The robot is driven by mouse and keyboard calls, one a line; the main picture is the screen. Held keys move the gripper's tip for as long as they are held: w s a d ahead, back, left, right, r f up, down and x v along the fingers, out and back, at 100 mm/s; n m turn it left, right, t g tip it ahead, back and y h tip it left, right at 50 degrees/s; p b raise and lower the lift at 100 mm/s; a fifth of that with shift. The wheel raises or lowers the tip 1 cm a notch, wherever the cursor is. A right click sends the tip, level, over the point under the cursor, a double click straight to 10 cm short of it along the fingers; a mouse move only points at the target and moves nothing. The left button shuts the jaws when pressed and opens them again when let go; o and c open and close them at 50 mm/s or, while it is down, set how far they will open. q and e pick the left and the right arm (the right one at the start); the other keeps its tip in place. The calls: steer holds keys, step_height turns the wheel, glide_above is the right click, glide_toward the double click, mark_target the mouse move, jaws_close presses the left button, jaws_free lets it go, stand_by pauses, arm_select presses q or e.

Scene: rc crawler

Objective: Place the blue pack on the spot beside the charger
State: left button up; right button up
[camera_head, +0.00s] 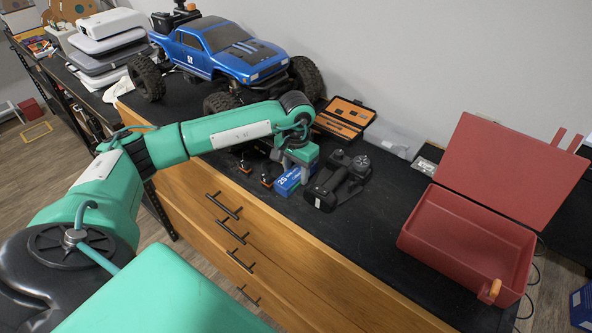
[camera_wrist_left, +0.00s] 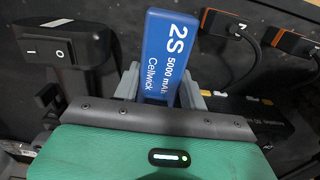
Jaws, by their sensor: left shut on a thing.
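The blue pack (camera_head: 288,181), a slim blue block with white "2S 5000 mAh Cellwick" lettering, is held in my left gripper (camera_head: 299,160) low over the black bench top. In the left wrist view the pack (camera_wrist_left: 168,50) sticks out between the grey fingers, which are shut on it. Small black units with orange ends (camera_head: 266,181) and cables are beside it on the left. A black device (camera_head: 340,180) is close on its right; its rocker switch (camera_wrist_left: 62,50) shows in the wrist view. I cannot tell which is the charger, or whether the pack touches the bench.
A blue truck (camera_head: 222,52) stands at the back left. An orange-lined tool case (camera_head: 345,116) lies open behind the black device. An open red box (camera_head: 465,240) is at the right. The bench top (camera_head: 385,225) is clear between the black device and the red box.

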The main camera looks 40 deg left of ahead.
mark_target(296, 172)
arm_select(q)
steer(key=o, duration=1.2)
steer(key=shift+r+p, duration=0.15)
steer(key=shift+p, duration=0.15)
steer(key=shift+r+b, duration=0.2)
steer(key=shift+b, duration=0.2)
step_height(296, 172, up, 12)
steer(key=b, duration=0.4)
steer(key=shift+f+b, duration=0.2)
steer(key=shift+b, duration=0.15)
